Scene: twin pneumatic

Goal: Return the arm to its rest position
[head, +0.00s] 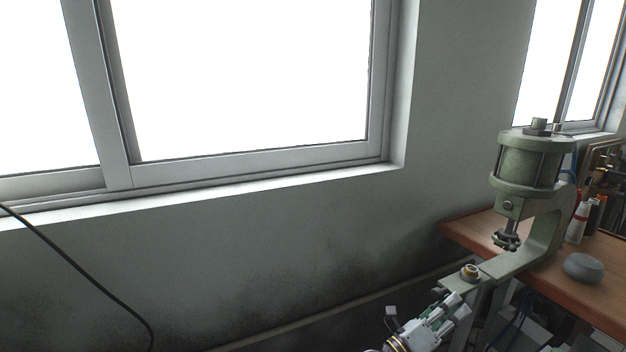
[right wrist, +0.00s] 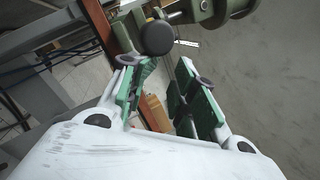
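My right gripper (head: 452,308) is low in the head view, just left of and below the arm of the green pneumatic press (head: 530,162). In the right wrist view my right gripper (right wrist: 168,88) shows its two green-padded fingers apart, with nothing clearly held between them. A black round knob (right wrist: 157,38) and part of the green press (right wrist: 220,12) lie beyond the fingertips there. A small brass-coloured ring piece (head: 470,271) sits on the press's lower arm, close above the gripper. My left gripper is in neither view.
The press stands at the edge of an orange-brown table (head: 480,228). A grey rounded object (head: 583,267) and a white tube (head: 577,224) are on that table. A grey wall (head: 300,230) with a window runs behind. A dark cable (head: 85,272) hangs at the left.

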